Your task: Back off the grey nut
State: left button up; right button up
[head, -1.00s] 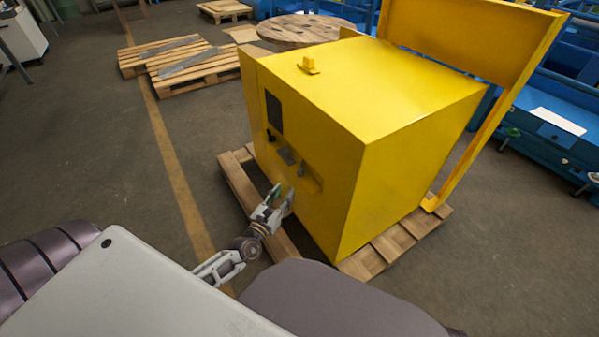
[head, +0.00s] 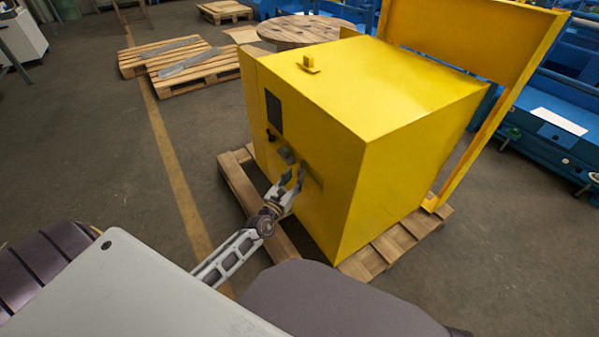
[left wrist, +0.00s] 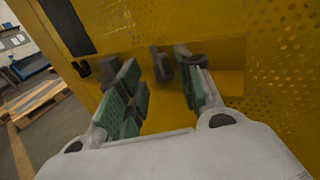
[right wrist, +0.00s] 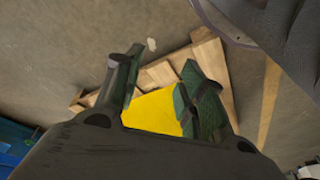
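The yellow machine housing (head: 410,170) stands on a pallet, with small dark grey parts on its front face. A dark grey block (left wrist: 160,63), possibly the grey nut, shows in the left wrist view in the gap between my left fingers, a little beyond them. I cannot tell whether a finger touches it. My left gripper (head: 292,178) is open close to the front face; its green-padded fingers (left wrist: 160,88) stand apart in the left wrist view. My right gripper (right wrist: 160,85) is open and empty, away from the front parts; it is out of the head view.
A dark panel (head: 273,112) and a black knob (head: 267,135) sit on the front face, left of the gripper. The pallet (head: 238,190) sticks out below the housing.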

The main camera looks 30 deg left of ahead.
aim_at(300, 171)
pick_arm(q)
jog(key=shift+w+b, duration=0.35)
jog(key=shift+w, duration=1.9)
jog(key=c, duration=0.7)
